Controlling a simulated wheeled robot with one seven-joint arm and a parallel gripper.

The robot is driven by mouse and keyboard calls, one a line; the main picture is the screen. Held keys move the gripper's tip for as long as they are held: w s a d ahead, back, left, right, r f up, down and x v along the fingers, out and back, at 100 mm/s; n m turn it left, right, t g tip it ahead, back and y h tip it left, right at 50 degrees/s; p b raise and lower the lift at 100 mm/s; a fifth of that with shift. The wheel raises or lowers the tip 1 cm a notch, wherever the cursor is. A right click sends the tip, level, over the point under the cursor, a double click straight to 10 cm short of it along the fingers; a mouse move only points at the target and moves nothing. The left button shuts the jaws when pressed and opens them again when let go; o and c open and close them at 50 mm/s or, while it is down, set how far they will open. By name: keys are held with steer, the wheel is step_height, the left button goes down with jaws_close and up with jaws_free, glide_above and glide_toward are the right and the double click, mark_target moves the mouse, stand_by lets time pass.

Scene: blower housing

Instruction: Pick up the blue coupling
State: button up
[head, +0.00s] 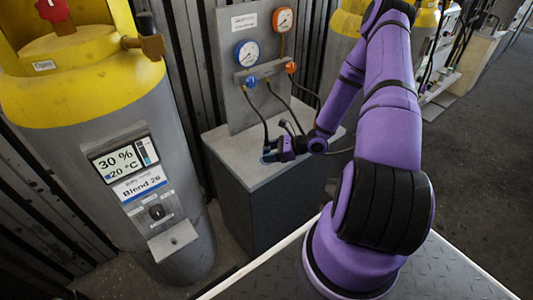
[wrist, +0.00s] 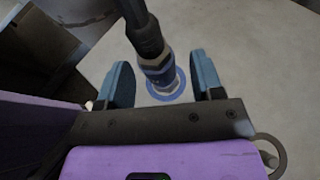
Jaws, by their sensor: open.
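The blue coupling (wrist: 157,70) is a dark hose end with a metal and blue collar. In the wrist view it stands above a blue ring marked on the grey bench top. My gripper (wrist: 162,80) is open, with one blue-padded finger on each side of the coupling and gaps visible on both sides. In the head view my gripper (head: 272,152) is low over the bench top, and the coupling is mostly hidden by it.
The grey bench (head: 240,160) carries an upright panel (head: 241,35) with a blue gauge (head: 247,53), an orange gauge (head: 284,20) and hoses below them. A grey and yellow tank (head: 95,130) stands to the left.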

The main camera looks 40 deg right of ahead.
mark_target(267, 147)
steer(key=shift+x, duration=0.8)
steer(key=c, duration=1.1)
steer(key=shift+r, duration=0.85)
step_height(267, 147, up, 2)
steer(key=shift+d+r, duration=0.1)
steer(key=s+d+r, duration=0.1)
steer(key=s+d, duration=1)
steer(key=shift+s, duration=0.25)
